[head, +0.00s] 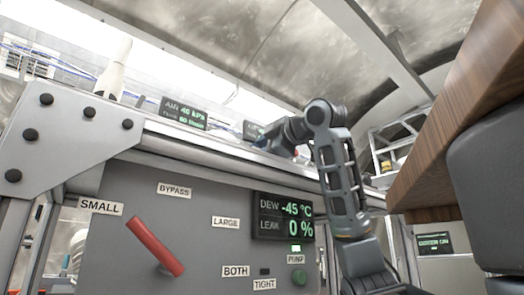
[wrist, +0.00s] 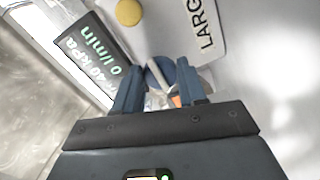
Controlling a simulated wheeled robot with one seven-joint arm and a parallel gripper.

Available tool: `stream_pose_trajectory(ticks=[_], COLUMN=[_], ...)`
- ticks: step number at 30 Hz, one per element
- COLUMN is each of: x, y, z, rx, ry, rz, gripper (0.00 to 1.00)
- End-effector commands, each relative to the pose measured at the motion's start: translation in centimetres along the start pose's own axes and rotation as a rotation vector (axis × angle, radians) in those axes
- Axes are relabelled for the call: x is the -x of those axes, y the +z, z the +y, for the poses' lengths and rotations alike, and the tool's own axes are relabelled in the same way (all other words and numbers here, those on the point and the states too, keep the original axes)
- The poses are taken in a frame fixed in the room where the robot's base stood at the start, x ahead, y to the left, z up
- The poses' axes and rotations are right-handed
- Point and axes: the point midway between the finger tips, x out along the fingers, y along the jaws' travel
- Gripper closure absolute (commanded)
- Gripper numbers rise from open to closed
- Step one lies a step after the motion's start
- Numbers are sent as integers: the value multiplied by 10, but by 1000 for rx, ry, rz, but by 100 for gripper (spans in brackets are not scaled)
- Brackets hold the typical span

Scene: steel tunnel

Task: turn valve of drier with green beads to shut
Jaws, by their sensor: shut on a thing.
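In the wrist view, a round blue valve (wrist: 166,69) with a pale bar-like handle sits between the two fingers of my gripper (wrist: 159,72). My gripper is shut on this valve. A small orange patch shows beside the right finger. A plate reading LARGE (wrist: 203,25) is just above and to the right of the valve. In the head view, my gripper (head: 295,151) is at the far side of the bench and its fingers are too small to make out. No green beads can be made out in either view.
A display (wrist: 96,50) showing kPa and l/min is left of the fingers, below a yellow round part (wrist: 129,12). In the head view, a front panel (head: 205,260) carries a red lever (head: 156,246) and a dew display (head: 284,217). A wooden edge (head: 460,110) overhangs at right.

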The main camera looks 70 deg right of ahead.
Motion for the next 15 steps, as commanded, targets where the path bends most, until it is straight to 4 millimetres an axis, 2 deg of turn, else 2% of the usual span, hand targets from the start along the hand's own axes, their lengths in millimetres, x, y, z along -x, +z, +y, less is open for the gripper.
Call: stream_pose_trajectory(ticks=[6, 15], x=[0, -1], y=[2, 2], z=[-3, -3], rx=[-115, -183], ry=[-5, -6], rz=[-2, -4], gripper=[89, 89])
